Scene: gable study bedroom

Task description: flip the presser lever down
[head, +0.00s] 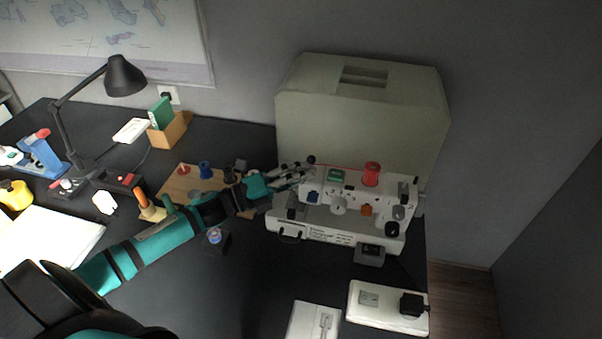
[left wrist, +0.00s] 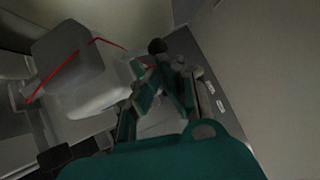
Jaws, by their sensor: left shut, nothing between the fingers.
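The white sewing machine (head: 352,190) stands on the dark desk with its needle end to the left. My left gripper (head: 296,172) is shut and empty at that end, by the upper left of the machine head. In the left wrist view the gripper's fingers (left wrist: 166,82) are close together beside the white machine body (left wrist: 85,75). A small dark round knob (left wrist: 157,46) shows just past the fingertips; it also shows in the head view (head: 311,160). I cannot tell whether it is the presser lever or whether the fingers touch it. My right gripper is out of view.
A large beige case (head: 360,110) stands close behind the machine. A wooden board (head: 185,182) with spools lies to the left. A foot pedal or power box (head: 388,306) and a white box (head: 314,320) lie in front. A black lamp (head: 125,76) stands at the back left.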

